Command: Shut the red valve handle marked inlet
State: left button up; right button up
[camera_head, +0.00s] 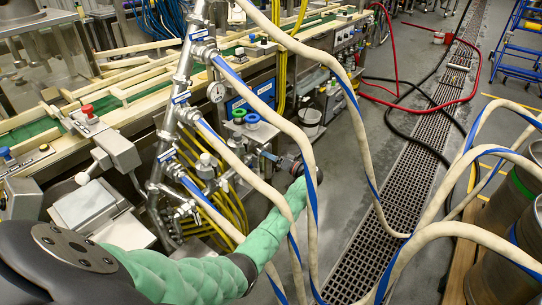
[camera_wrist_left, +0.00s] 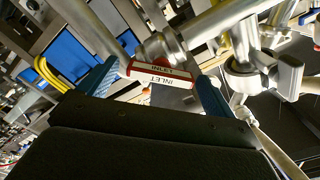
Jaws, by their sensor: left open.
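The inlet valve handle (camera_wrist_left: 162,76) is a red bar with white labels reading INLET, seen in the left wrist view. It lies crosswise between the two blue fingers of my left gripper (camera_wrist_left: 155,92), its ends close to them. I cannot tell if they touch. The handle sits beside a steel pipe and valve body (camera_wrist_left: 160,47). In the head view my green-sleeved left arm reaches from the bottom left, and my left gripper (camera_head: 270,158) is beside the steel pipe manifold (camera_head: 168,150), behind hanging hoses. The handle cannot be made out there. My right gripper is out of view.
Pale hoses with blue stripes (camera_head: 290,125) hang in front of my left arm. Yellow hoses (camera_head: 228,205) run below the manifold. A conveyor line (camera_head: 140,108) stands behind. Steel kegs (camera_head: 512,215) stand at the right, and a floor grate (camera_head: 390,225) crosses the open floor.

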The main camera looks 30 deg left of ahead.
pick_arm(q)
jog(key=shift+a, duration=0.65)
jog(key=c, duration=1)
